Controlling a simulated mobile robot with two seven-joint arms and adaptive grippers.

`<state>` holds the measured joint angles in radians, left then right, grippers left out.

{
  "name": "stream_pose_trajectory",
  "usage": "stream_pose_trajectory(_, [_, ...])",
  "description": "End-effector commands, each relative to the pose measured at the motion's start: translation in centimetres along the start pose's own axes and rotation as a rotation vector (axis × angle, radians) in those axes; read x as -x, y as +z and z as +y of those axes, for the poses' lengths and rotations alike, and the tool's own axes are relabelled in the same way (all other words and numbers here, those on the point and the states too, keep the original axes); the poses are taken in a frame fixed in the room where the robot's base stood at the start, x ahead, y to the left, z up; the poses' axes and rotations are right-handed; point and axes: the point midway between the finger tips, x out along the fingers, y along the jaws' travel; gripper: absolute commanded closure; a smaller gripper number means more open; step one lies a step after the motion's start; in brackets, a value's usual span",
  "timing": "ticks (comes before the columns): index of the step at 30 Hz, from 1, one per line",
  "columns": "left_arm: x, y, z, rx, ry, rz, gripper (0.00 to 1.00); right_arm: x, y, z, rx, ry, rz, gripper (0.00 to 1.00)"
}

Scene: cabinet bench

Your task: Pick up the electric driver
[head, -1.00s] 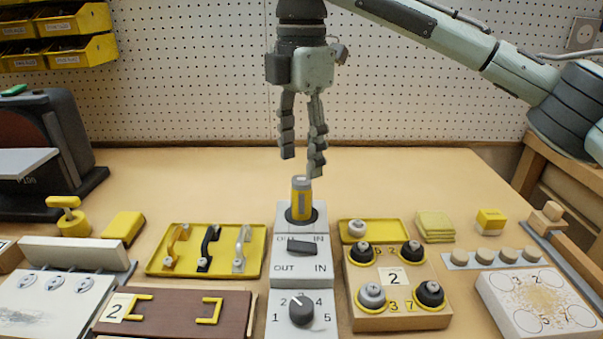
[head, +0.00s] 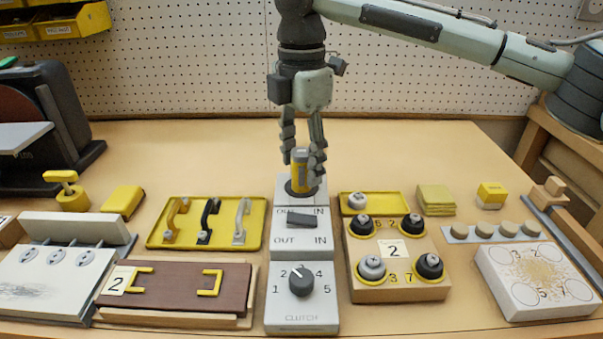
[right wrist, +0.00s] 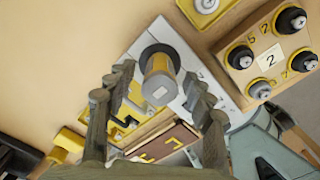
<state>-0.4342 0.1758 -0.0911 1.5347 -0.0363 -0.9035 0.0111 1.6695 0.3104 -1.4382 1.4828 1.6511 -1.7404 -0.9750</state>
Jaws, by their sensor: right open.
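The electric driver (head: 302,174) is a yellow and grey cylinder standing upright in a dark round socket at the back of a white dock (head: 303,250). My right gripper (head: 303,168) points down in the head view, its fingers at the height of the driver's upper part. In the right wrist view the driver (right wrist: 159,78) shows end-on beyond the two open fingertips (right wrist: 160,80). The gripper holds nothing. Whether a finger touches the driver is hard to tell. My left gripper is out of view.
A yellow tray with handles (head: 207,222) lies left of the dock. A wooden block with dark knobs (head: 393,290) stands right of it. The dock carries an IN/OUT switch (head: 302,219) and a round dial (head: 300,281). Bare bench (head: 190,165) lies behind, before the pegboard (head: 190,80).

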Motion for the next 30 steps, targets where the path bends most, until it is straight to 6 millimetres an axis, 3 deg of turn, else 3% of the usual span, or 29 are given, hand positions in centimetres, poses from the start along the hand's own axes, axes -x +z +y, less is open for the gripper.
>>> stream_pose_trajectory(1, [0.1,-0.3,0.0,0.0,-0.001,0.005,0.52,0.0,0.0,0.0,0.0,0.0,0.0,0.48])
stream_pose_trajectory(14, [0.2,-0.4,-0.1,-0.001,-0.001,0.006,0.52,0.0,0.0,0.0,0.001,0.0,0.0,1.0])
stream_pose_trajectory(24, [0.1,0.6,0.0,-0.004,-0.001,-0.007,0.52,0.5,-0.1,0.1,0.001,0.002,0.0,1.0])
stream_pose_trajectory(30, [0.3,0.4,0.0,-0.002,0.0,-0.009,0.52,3.6,-0.1,0.1,0.001,0.005,0.001,1.0])
